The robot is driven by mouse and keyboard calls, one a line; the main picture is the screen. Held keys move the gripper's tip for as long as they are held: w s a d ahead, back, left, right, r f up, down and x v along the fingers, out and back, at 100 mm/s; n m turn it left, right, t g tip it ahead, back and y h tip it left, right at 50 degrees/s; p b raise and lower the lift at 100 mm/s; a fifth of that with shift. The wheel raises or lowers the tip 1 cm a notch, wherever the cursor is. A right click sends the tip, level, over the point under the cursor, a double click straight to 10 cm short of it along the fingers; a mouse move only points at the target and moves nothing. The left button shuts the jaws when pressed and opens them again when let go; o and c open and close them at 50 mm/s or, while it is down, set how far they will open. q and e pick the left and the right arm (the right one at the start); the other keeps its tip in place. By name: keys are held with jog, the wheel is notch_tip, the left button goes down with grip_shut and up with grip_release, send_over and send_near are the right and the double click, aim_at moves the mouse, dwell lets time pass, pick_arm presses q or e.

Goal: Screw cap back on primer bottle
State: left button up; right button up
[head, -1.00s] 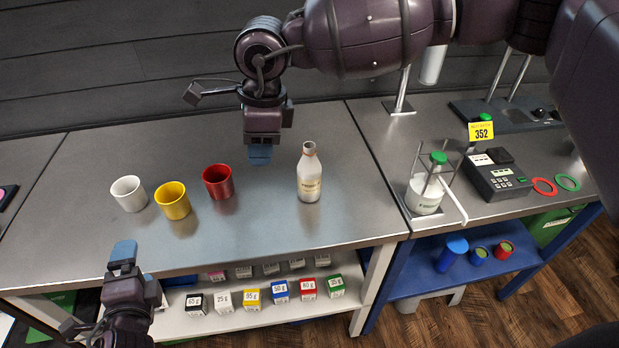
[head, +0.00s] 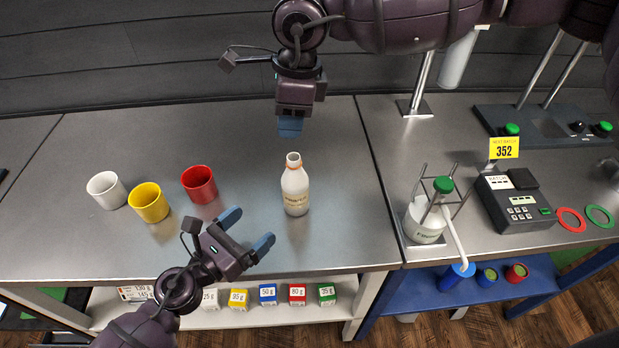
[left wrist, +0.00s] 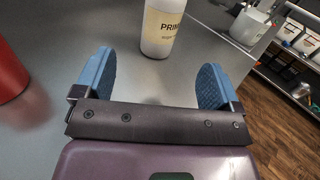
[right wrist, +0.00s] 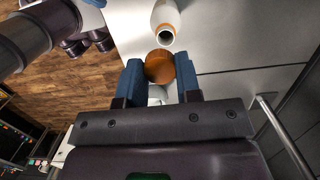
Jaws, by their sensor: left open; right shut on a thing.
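The primer bottle (head: 295,192) stands upright and uncapped on the steel table, with an orange ring at its neck. Its open mouth shows in the right wrist view (right wrist: 166,32). My right gripper (head: 290,128) is above and behind the bottle, shut on the orange-brown cap (right wrist: 159,66); the cap is apart from the bottle mouth. In the head view the cap is hidden by the fingers. My left gripper (head: 248,232) is open and empty, low at the front left of the bottle. In the left wrist view the bottle (left wrist: 160,28) stands beyond and between the open fingers.
White (head: 107,190), yellow (head: 149,203) and red (head: 199,184) cups stand left of the bottle. A white container with a green-topped tube (head: 426,222) and a device with a keypad (head: 515,200) are on the right table. Labelled boxes sit on the shelf below.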

aim_at(286, 198)
pick_arm(q)
jog(key=shift+w+d+f, duration=0.1)
jog(key=shift+w+d, duration=0.15)
jog(key=shift+d, duration=0.15)
pick_arm(e)
jog(key=shift+w+d, duration=0.25)
pick_arm(q)
jog(key=x, duration=1.2)
jog(key=shift+s, duration=0.1)
jog(key=c, duration=1.4)
pick_arm(e)
jog(key=shift+f, duration=2.45)
jog(key=shift+f, duration=0.15)
jog(key=shift+f, duration=0.75)
